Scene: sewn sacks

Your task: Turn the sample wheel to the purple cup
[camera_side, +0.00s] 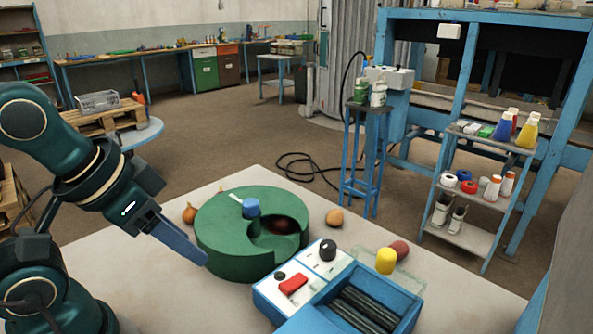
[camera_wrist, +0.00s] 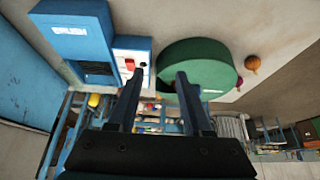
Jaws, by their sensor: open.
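A thick green round drum (camera_side: 225,240), which looks like the sample wheel, lies on the pale table. It has a cut-out with a dark brown-red round thing (camera_side: 284,225) inside. A blue knob (camera_side: 251,207) with a white bar stands on its top. The drum also shows in the wrist view (camera_wrist: 205,62). No purple cup can be made out in either view. My gripper (camera_side: 205,262) is beside the drum's left side in the side view, pointing down to the right. In the wrist view its two fingers (camera_wrist: 158,78) are apart with nothing between them.
A blue box (camera_side: 335,295) with a black knob (camera_side: 327,249), a red switch (camera_side: 293,285) and a slatted tray stands close in front of the drum. A yellow piece (camera_side: 386,260) and a dark red piece (camera_side: 399,250) are behind it. Onion-like items (camera_side: 190,213) lie around the drum.

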